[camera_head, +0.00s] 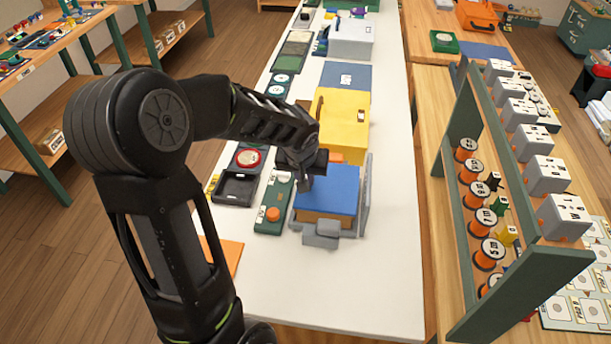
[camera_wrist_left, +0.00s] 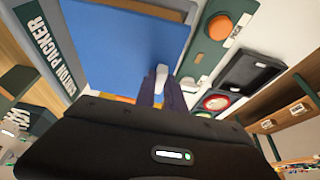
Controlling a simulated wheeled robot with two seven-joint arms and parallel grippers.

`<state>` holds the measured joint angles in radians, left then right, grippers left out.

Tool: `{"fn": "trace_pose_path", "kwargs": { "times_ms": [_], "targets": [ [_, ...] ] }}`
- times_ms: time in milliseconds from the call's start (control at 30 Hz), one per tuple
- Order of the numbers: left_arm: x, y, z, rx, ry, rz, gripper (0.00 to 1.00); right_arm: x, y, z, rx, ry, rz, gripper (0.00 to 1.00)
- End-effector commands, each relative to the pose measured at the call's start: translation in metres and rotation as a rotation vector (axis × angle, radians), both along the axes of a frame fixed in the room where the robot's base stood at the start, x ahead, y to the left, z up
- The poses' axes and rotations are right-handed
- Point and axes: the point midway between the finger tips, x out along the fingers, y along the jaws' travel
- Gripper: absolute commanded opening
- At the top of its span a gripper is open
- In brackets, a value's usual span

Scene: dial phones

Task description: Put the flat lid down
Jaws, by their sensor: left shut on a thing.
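The flat blue lid (camera_head: 332,190) lies level over an orange-brown box (camera_head: 325,218) in a grey packing fixture (camera_head: 321,236). I cannot tell whether it rests fully on the box. My left gripper (camera_head: 305,182) is at the lid's far left part, fingers pointing down. In the left wrist view the lid (camera_wrist_left: 120,45) fills the upper middle. There the left gripper (camera_wrist_left: 160,82) is shut at the lid's edge on a small light piece, which looks like the lid's tab or handle. My right gripper is not in view.
A green panel with an orange button (camera_head: 273,214) and a dark tray (camera_head: 236,188) stand left of the fixture. A yellow box (camera_head: 342,122) stands behind. The white table (camera_head: 385,270) is clear to the front and right. A rack with orange spools (camera_head: 482,220) stands right.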

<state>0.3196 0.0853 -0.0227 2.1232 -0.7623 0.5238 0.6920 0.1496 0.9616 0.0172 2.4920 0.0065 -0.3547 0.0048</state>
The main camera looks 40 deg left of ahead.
Motion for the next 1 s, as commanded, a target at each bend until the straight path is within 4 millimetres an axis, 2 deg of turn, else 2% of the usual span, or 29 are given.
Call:
{"fn": "trace_pose_path", "kwargs": {
  "times_ms": [300,333,600,867,1000],
  "targets": [
    [0.001,0.0,-0.01,0.001,-0.002,-0.001,0.0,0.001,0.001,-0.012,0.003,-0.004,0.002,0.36],
    [0.0,0.0,-0.008,0.001,-0.001,-0.001,0.15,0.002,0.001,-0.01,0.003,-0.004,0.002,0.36],
    [0.0,0.0,-0.008,0.0,0.0,0.0,0.36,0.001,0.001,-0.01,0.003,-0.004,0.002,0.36],
    [0.0,0.0,-0.007,0.0,0.0,0.0,0.36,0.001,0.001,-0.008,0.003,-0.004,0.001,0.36],
    [0.0,0.0,0.0,0.0,0.001,0.0,0.36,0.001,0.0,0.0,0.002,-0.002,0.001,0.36]
  ]
}}
